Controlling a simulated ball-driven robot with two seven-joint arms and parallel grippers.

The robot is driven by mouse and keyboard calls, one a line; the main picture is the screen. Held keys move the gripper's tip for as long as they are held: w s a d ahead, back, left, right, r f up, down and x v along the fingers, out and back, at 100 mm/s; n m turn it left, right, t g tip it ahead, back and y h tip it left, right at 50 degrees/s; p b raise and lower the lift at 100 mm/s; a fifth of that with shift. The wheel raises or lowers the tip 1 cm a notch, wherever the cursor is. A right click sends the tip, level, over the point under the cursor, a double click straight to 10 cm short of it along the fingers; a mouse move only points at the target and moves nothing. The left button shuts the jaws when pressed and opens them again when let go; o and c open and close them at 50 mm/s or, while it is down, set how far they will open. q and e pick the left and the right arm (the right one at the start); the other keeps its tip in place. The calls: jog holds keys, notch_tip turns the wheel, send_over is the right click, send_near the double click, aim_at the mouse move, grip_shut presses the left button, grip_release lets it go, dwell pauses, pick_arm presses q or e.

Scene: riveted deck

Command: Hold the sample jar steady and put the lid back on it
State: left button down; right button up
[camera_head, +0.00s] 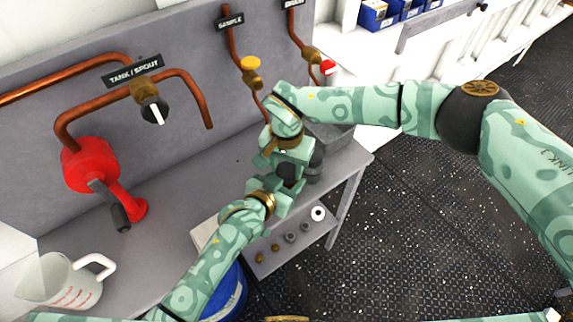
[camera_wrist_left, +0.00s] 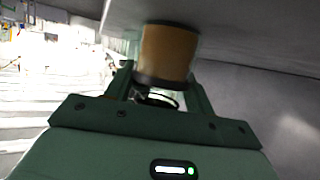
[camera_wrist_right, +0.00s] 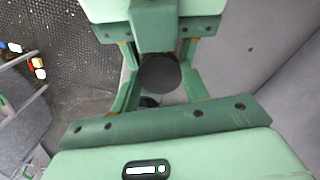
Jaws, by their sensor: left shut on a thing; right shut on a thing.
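My left gripper (camera_head: 284,190) is shut on the sample jar, an amber cylinder with dark ends (camera_wrist_left: 168,57) that shows between its fingers in the left wrist view. My right gripper (camera_head: 291,156) is shut on the lid, a dark round disc (camera_wrist_right: 158,74) between its fingers in the right wrist view. The two grippers are close together above the bench, the right one beyond the left in the head view. They hide most of the jar and lid there. I cannot tell whether the lid touches or sits on the jar.
A measuring jug (camera_head: 68,284) stands on the bench at lower left, near a red pump (camera_head: 92,165) with a handle. Copper pipes and valves (camera_head: 251,72) line the back panel. A lower shelf (camera_head: 322,232) holds several small round parts. A blue drum (camera_head: 228,296) stands below.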

jog(key=m, duration=1)
jog(key=o, duration=1.1)
jog(key=shift+r, duration=2.25)
